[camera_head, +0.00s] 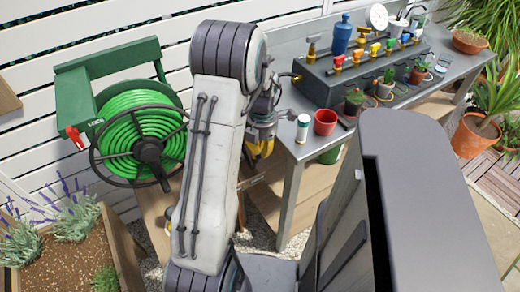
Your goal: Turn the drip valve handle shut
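A long dark grey box (318,88) stands along the back of the grey bench. I cannot tell which one is the drip valve handle. My gripper (262,146) hangs just left of the bench's near left end, apart from the valves. It is partly hidden behind my arm, and its fingers are too small and covered to tell whether they are open or shut. A yellow part shows at its lower end.
A white-and-green canister (303,128) and a red pot (325,122) stand at the near end of the bench (292,100). Several small potted plants line the box's front. A blue bottle (342,36) stands behind it. A green hose reel (140,130) is at the left.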

